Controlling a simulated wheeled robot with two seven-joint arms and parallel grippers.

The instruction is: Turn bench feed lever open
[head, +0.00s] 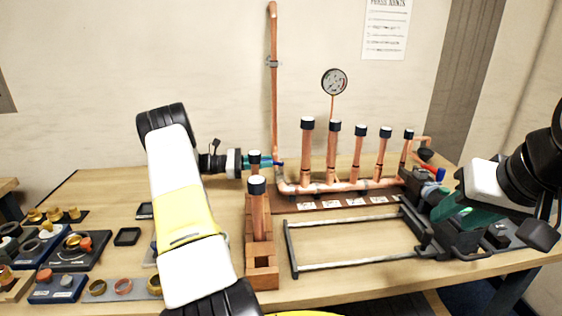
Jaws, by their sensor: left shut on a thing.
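The bench feed lever (280,163) shows as a small blue piece at the foot of the tall vertical copper pipe (274,90). My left gripper (270,162) reaches it from the left, with its teal fingers shut at the lever. The fingers hide most of the lever, so its angle cannot be read. The copper manifold (340,186) runs right from this pipe, with several capped upright stubs. My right gripper (452,217) is at the right, its teal fingers low beside a black clamp; its opening is unclear.
A round gauge (334,82) stands above the manifold. A wooden block (262,272) with capped copper tubes stands in front of the lever. A metal rail frame (345,263) lies front right. Trays of fittings (72,248) fill the left. My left arm crosses the bench between them.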

